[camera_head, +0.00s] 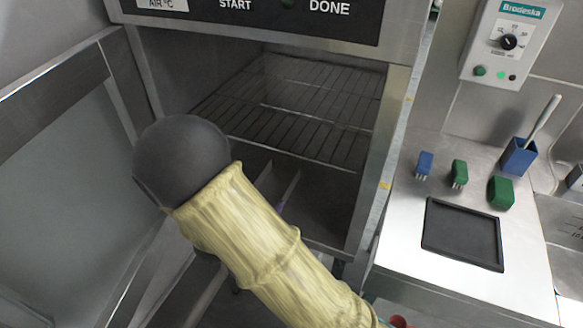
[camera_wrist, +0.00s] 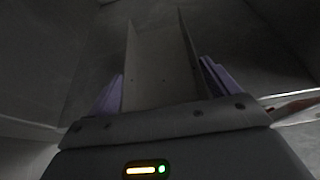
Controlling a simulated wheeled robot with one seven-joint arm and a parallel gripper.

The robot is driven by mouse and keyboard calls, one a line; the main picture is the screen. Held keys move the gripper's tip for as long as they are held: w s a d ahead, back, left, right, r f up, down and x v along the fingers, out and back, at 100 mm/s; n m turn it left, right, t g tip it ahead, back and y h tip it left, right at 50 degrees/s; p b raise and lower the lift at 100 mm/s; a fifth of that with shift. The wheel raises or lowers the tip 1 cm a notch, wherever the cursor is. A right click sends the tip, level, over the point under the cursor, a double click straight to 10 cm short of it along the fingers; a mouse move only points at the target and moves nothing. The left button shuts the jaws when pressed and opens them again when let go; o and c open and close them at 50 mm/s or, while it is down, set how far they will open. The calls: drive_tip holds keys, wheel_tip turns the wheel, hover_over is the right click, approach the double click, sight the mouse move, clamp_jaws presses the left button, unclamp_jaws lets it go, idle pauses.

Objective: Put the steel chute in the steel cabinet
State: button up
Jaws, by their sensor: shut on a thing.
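The steel cabinet (camera_head: 397,125) stands open in the head view, with a wire rack (camera_head: 315,110) inside. The steel chute (camera_wrist: 160,70) is a grey channel with two upright side walls, stretching away from the wrist in the wrist view. My gripper (camera_wrist: 162,88) is shut on its near end, with a purple finger on each side. In the head view the chute (camera_head: 274,187) shows partly inside the cabinet opening, below the rack level. My forearm and wrist hide its near part and most of the gripper. I cannot tell whether the chute touches the cabinet floor.
The open cabinet door (camera_head: 65,170) is at the left. A control box (camera_head: 508,42) hangs on the wall above.

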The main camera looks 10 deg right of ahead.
sight(285, 173)
drive_tip(key=w+d, duration=0.3)
drive_tip(key=w, duration=0.1)
drive_tip(key=w+d+p, duration=0.1)
drive_tip(key=w+d, duration=0.2)
drive_tip(key=w, duration=0.1)
drive_tip(key=w+d, duration=0.3)
drive_tip(key=w, duration=0.1)
drive_tip(key=shift+w+d+p, duration=0.1)
drive_tip(key=shift+w+p, duration=0.2)
drive_tip(key=shift+w, duration=0.2)
drive_tip(key=shift+w+d, duration=0.1)
drive_tip(key=shift+w, duration=0.15)
drive_tip(key=shift+w+d, duration=0.45)
drive_tip(key=f, duration=0.3)
drive_tip(key=shift+s+a+f, duration=0.1)
drive_tip(key=shift+s+f, duration=0.1)
drive_tip(key=shift+s+a, duration=0.1)
drive_tip(key=shift+a, duration=0.1)
drive_tip(key=shift+d+f, duration=0.1)
